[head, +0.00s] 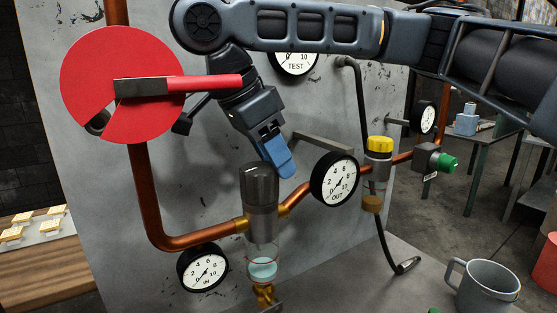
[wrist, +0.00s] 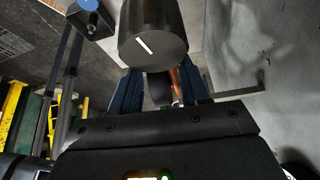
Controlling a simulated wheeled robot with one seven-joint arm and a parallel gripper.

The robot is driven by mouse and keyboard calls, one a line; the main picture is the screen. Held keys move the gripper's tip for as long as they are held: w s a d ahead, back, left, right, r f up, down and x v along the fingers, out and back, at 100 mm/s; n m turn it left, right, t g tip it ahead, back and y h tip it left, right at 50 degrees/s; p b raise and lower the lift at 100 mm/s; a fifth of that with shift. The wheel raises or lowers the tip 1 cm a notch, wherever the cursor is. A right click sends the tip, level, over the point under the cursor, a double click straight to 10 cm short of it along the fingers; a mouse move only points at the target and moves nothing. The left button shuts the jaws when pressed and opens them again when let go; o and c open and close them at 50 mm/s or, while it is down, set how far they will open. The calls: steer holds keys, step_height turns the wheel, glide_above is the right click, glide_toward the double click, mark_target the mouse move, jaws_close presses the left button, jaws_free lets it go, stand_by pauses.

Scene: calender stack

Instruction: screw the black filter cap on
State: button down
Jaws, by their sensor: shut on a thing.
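The black filter cap (head: 259,184) stands upright on the grey metal filter body (head: 262,222) in the head view, with no clear gap between them. Below it is the clear bowl (head: 262,268) with pale blue contents. My gripper (head: 281,162) comes down from above, its blue fingers at the right and back of the cap. The wrist view shows the cap's dark round end (wrist: 152,48) with a white line mark, in front of my two blue fingers (wrist: 160,90). My gripper is shut on the cap. The cap's threads and the finger contact are hidden.
A red disc with a lever (head: 125,85) is left of my arm. The OUT gauge (head: 335,179) stands close right of the cap, and the IN gauge (head: 202,268) is lower left. Copper pipes (head: 157,210) run to the filter. A yellow-capped unit (head: 379,147) and a grey mug (head: 488,287) are right.

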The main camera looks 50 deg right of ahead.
mark_target(258, 168)
steer(key=shift+w+a+f+y+b, duration=0.15)
steer(key=shift+a+f+y+b, duration=0.05)
steer(key=shift+a+f+b, duration=0.45)
steer(key=shift+w+a+f+y+b, duration=0.15)
steer(key=shift+a+f+y+b, duration=0.05)
steer(key=shift+a+f+b, duration=0.4)
steer(key=shift+r+b, duration=0.25)
steer(key=shift+b, duration=0.05)
steer(key=c, duration=1)
jaws_free()
steer(key=o, duration=0.3)
steer(key=shift+w+a+f, duration=0.15)
steer(key=shift+w+a, duration=0.2)
steer(key=shift+w, duration=0.1)
steer(key=shift+o, duration=1.1)
steer(key=shift+s+d+r, duration=0.2)
steer(key=shift+r, duration=0.05)
steer(key=shift+d+r, duration=0.1)
steer(key=shift+w+r, duration=0.1)
